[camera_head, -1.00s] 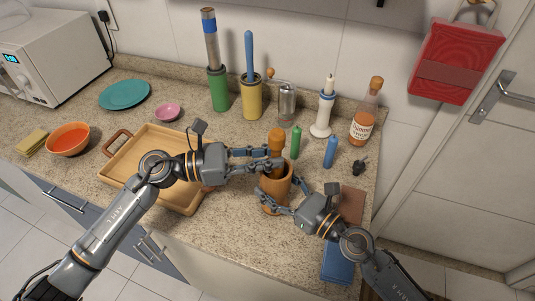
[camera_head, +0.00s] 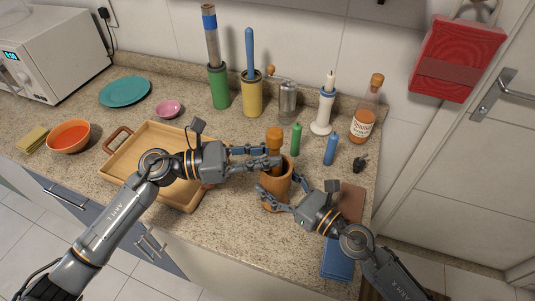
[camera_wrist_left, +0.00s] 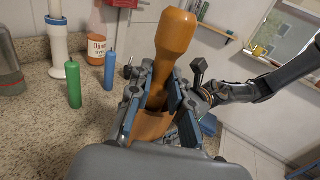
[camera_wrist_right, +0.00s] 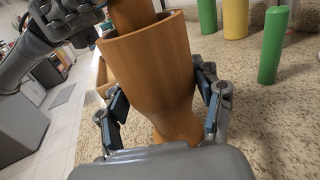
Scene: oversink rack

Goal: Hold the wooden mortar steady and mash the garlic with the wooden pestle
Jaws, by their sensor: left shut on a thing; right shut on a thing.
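The wooden mortar (camera_head: 274,188) stands upright on the granite counter near its front edge. It fills the middle of the right wrist view (camera_wrist_right: 150,72). My right gripper (camera_head: 282,202) is shut on the mortar's lower body, one finger on each side. The wooden pestle (camera_head: 274,140) stands upright with its lower end inside the mortar. My left gripper (camera_head: 272,159) is shut on the pestle below its knob. The knob and grip show in the left wrist view (camera_wrist_left: 173,40). The garlic is not visible; the mortar's inside is hidden.
A wooden tray (camera_head: 122,160) lies left of the mortar, under my left arm. Green (camera_head: 296,139) and blue (camera_head: 331,149) candles stand close behind to the right. A sauce bottle (camera_head: 364,112) and a white holder (camera_head: 324,108) stand farther back. A blue cloth (camera_head: 337,258) lies at the front edge.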

